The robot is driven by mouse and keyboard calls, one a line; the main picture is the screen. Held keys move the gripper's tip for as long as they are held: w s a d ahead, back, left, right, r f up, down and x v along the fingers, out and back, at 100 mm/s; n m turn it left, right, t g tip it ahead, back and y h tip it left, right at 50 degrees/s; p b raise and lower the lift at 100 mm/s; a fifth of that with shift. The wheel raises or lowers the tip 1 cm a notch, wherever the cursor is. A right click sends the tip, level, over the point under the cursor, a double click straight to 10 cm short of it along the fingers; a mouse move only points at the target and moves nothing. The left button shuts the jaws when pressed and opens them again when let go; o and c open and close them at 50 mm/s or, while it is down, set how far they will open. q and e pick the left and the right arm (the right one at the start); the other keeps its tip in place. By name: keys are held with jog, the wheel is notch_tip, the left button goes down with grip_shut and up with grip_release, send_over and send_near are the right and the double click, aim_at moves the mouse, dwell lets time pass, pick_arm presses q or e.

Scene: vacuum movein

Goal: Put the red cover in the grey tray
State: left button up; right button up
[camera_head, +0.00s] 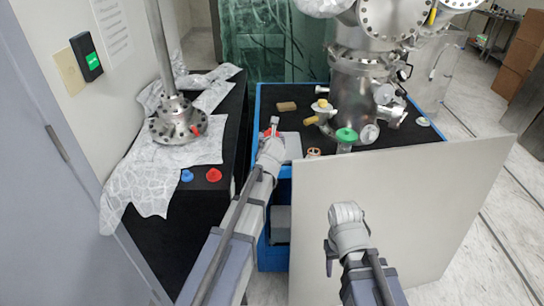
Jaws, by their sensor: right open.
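A red cover (214,175) lies on the black bench at the left, beside a blue cover (187,176). A grey tray (293,146) sits at the front left corner of the blue-edged table, partly hidden by my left arm. My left gripper (273,125) is at this tray, with a red piece (267,133) right at its fingers. I cannot tell whether the fingers hold that piece or it lies behind them. My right gripper (345,212) is open and empty, low in front of a large pale panel, away from the tray.
The blue-edged table (258,100) bears a steel vacuum chamber (355,95), a tan block (286,106), and yellow and green-capped fittings. A steel flange with a rod (178,122) stands on crumpled foil on the bench. The pale panel (440,200) blocks the table's front right.

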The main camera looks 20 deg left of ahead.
pick_arm(q)
jog(key=shift+f+b, duration=2.15)
jog(key=shift+f, duration=0.5)
jog(key=shift+r, duration=0.15)
pick_arm(e)
notch_tip(320, 180, down, 5)
jog(key=shift+f, duration=0.1)
pick_arm(q)
jog(key=o, duration=1)
jog(key=shift+o, duration=0.2)
pick_arm(e)
jog(key=shift+f, duration=0.1)
pick_arm(q)
jog(key=p+v, duration=0.5)
jog(key=v, duration=0.7)
pick_arm(e)
notch_tip(320, 180, up, 5)
jog(key=shift+f, duration=0.1)
